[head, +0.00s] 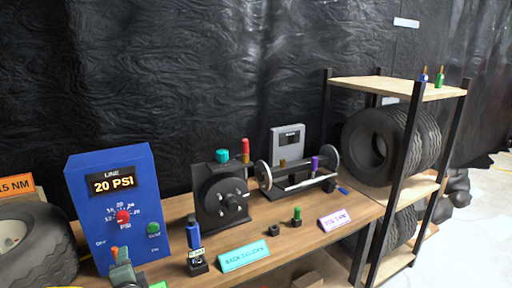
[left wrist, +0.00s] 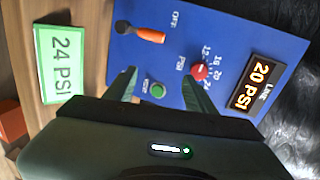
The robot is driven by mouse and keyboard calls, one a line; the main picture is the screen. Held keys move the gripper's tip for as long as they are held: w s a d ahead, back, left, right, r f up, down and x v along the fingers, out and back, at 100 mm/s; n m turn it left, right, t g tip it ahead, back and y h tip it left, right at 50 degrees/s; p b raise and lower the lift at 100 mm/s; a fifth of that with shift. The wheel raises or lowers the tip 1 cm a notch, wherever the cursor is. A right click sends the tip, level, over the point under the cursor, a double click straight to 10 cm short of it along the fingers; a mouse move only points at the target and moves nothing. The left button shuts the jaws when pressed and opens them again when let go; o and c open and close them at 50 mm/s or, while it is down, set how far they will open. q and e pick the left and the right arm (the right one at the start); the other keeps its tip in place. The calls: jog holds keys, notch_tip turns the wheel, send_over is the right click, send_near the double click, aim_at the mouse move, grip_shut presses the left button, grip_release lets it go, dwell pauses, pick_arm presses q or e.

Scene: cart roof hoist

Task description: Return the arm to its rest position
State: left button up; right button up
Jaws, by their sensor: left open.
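My left gripper (head: 122,266) is at the bottom left of the head view, in front of the lower part of the blue line-pressure box (head: 82,190). In the left wrist view its two fingers (left wrist: 162,90) are spread apart with nothing held. The box's green button (left wrist: 158,91) shows between the fingers in that view; I cannot tell the distance to it. The red knob (left wrist: 199,72) and orange lever (left wrist: 150,35) are on the same panel, whose display (left wrist: 250,85) reads 20 PSI. My right gripper is not in view.
A green 24 PSI card (left wrist: 60,62) stands near the box. A tire (head: 40,245) is at far left. The wooden bench (head: 290,250) holds a black machine (head: 221,195), a balancer (head: 297,172) and signs. A tire rack (head: 400,90) stands right, with open floor beyond.

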pick_arm(q)
jog(key=s+d+f+n+g+h, duration=0.2)
jog(key=s+d+f+n, duration=0.15)
jog(key=s+f, duration=0.3)
jog(key=s+d+f+n+g+h, duration=0.2)
jog(key=s+d+f, duration=0.25)
jog(key=s, duration=0.35)
jog(key=s+d+f+n+g+h, duration=0.2)
jog(key=s+d+g, duration=0.15)
jog(key=s, duration=0.55)
jog(key=s+d+f+n+g+h, duration=0.2)
jog(key=s+d, duration=0.3)
jog(key=s, duration=0.4)
notch_tip(320, 180, down, 25)
jog(key=g, duration=0.1)
jog(key=s+a+f+g+p, duration=0.1)
jog(key=s+a+f, duration=0.2)
jog(key=s+f, duration=1.3)
jog(key=shift+s+m, duration=0.45)
jog(key=shift+s, duration=0.45)
